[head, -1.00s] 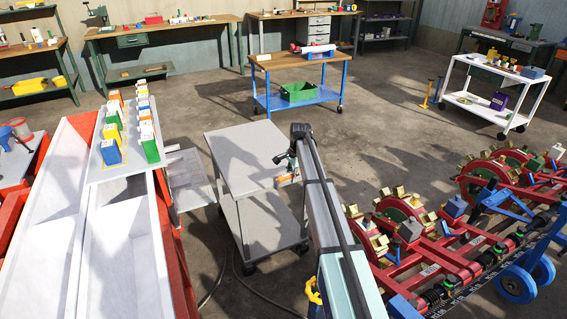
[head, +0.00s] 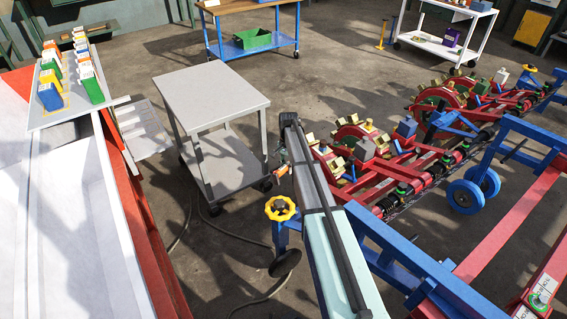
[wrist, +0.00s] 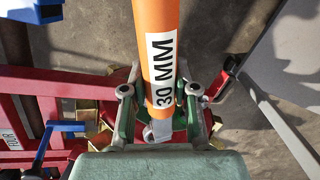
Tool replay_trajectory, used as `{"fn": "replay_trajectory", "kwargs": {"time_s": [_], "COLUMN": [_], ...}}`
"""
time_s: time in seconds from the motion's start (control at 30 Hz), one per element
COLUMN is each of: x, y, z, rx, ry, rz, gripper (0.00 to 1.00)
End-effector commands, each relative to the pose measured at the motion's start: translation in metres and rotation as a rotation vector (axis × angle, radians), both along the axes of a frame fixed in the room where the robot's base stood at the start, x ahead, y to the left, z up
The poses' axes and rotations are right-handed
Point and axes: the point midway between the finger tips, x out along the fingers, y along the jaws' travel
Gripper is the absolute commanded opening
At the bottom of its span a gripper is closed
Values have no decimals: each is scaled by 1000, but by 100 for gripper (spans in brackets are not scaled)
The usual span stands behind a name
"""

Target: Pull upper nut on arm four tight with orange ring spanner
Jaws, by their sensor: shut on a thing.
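An orange ring spanner (wrist: 157,45) marked "30 MM" fills the upper middle of the wrist view. My gripper (wrist: 157,110) is shut on its shaft, with a finger on each side. The spanner's far end runs out of the top of that view. In the head view my gripper (head: 281,160) is small and partly hidden by my arm, beside the red planter (head: 385,170). In the wrist view a red planter arm (wrist: 50,85) lies to the left, with a white label (wrist: 12,139) that seems to read "FOUR". I cannot make out the upper nut.
A grey cart (head: 210,95) stands left of my arm. A yellow handwheel (head: 280,208) on a blue post is close to my arm. A blue beam (head: 410,255) crosses the lower right. Bare floor lies between the cart and the blue trolley (head: 270,45).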

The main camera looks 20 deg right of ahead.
Motion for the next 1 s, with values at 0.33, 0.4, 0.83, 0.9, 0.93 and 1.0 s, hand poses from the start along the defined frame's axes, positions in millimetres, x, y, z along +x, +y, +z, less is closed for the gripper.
{"fn": "replay_trajectory", "kwargs": {"time_s": [0.33, 0.4, 0.83, 0.9, 0.93, 1.0], "x": [0, 0, -11, -14, -15, -17], "y": [0, 0, -3, -4, -4, -5], "z": [1, 1, -29, -36, -39, -44], "rx": [-1, -1, -3, -3, -3, -3], "ry": [0, 0, 0, 0, 1, -1], "rz": [0, 0, -1, -1, -2, -1], "gripper": [0, 0, 0, 0, 0, 0]}}
